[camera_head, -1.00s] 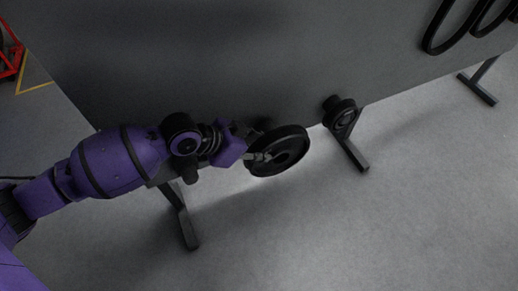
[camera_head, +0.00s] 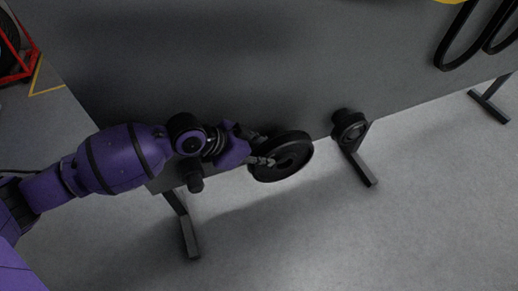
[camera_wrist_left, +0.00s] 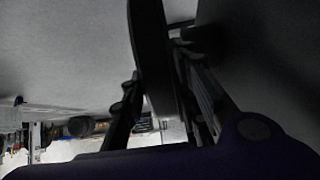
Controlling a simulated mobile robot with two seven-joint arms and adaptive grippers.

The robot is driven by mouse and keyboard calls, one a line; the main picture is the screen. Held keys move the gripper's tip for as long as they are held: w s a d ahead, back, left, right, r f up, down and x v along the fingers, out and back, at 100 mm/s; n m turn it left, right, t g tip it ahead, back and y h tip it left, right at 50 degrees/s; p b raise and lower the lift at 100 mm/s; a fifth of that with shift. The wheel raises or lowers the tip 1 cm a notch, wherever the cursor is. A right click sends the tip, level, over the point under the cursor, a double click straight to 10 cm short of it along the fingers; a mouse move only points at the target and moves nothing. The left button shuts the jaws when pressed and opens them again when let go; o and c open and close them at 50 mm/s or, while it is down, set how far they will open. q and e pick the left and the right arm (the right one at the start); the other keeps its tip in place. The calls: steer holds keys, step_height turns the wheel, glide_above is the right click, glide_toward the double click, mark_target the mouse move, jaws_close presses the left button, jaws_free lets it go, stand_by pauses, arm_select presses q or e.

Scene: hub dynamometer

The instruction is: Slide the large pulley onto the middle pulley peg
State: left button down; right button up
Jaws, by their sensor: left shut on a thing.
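The large pulley (camera_head: 299,150) is a black disc with a raised rim and a dark hub, held tilted in front of the lower part of the grey panel. My left gripper (camera_head: 265,148) is shut on its left edge. In the left wrist view the pulley (camera_wrist_left: 151,60) shows edge-on between the two fingers (camera_wrist_left: 160,105). I cannot make out the middle pulley peg; the pulley and gripper may hide it. Whether the pulley touches a peg cannot be told. My right gripper is not in view.
A smaller black pulley (camera_head: 350,127) sits at the panel's lower edge, right of the large one. Black belts (camera_head: 448,50) hang at the upper right. Panel feet (camera_head: 190,238) stand on the floor. A red frame (camera_head: 30,66) is at far left. The floor in front is clear.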

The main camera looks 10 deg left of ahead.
arm_select(q)
steer(key=shift+w+r, duration=0.2)
steer(key=shift+w, duration=0.1)
steer(key=shift+w+a, duration=0.4)
steer(key=shift+w, duration=0.15)
steer(key=shift+w+a, duration=0.25)
steer(key=shift+w, duration=0.1)
stand_by(0.6)
steer(key=c, duration=1.4)
jaws_free()
steer(key=shift+f, duration=0.1)
steer(key=shift+o, duration=0.6)
steer(key=shift+s, duration=0.1)
steer(key=shift+f, duration=0.1)
steer(key=o, duration=0.3)
steer(key=shift+s+f, duration=0.1)
steer(key=shift+f, duration=0.05)
